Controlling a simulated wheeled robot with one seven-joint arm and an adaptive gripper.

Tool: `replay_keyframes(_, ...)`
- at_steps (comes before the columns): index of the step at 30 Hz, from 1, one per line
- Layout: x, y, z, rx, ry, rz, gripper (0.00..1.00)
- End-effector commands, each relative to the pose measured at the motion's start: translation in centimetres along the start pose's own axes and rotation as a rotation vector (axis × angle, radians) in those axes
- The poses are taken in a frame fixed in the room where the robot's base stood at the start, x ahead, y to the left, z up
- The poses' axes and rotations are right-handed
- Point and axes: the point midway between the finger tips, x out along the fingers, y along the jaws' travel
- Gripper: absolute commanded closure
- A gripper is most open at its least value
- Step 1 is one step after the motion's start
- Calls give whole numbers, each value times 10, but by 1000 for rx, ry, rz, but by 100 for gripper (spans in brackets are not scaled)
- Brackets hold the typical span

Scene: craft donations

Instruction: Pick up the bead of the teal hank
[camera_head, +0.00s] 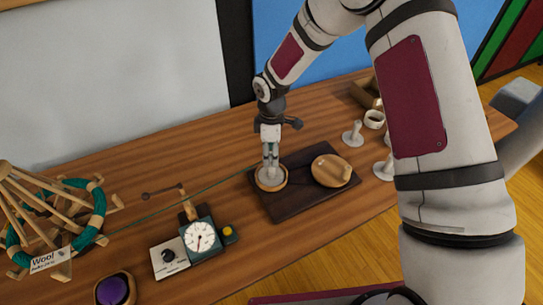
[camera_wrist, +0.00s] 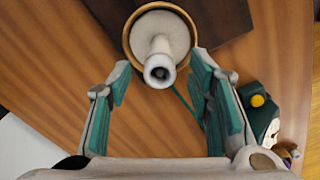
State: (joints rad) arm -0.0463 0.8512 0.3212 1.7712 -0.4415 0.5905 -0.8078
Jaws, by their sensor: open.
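The teal hank (camera_head: 97,200) is wound around a wooden swift at the far left in the head view. Its teal thread (camera_head: 160,210) runs right across the table to a round wooden-rimmed dish (camera_head: 272,186). In the wrist view a pale upright post (camera_wrist: 160,50) with a hollow rounded top stands in this dish (camera_wrist: 130,48); I cannot tell whether that top is the bead. My gripper (camera_head: 270,160) points down over the dish. In the wrist view its teal-padded fingers (camera_wrist: 160,77) are open on either side of the post's top, apart from it.
A dark board (camera_head: 290,208) carries the dish and a round wooden lid (camera_head: 333,170). A dial gauge (camera_head: 200,238) and a white knob box (camera_head: 169,262) stand left of it. A bowl with purple wool (camera_head: 112,291) is at the front. White pegs (camera_head: 352,135) stand at the right.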

Motion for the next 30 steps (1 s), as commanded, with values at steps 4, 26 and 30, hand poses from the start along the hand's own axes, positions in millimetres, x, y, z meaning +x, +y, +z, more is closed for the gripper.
replay_keyframes(4,0,0,0,0,0,0,53)
replay_keyframes(26,-6,1,0,0,0,1,85)
replay_keyframes(30,-18,1,0,1,2,2,85)
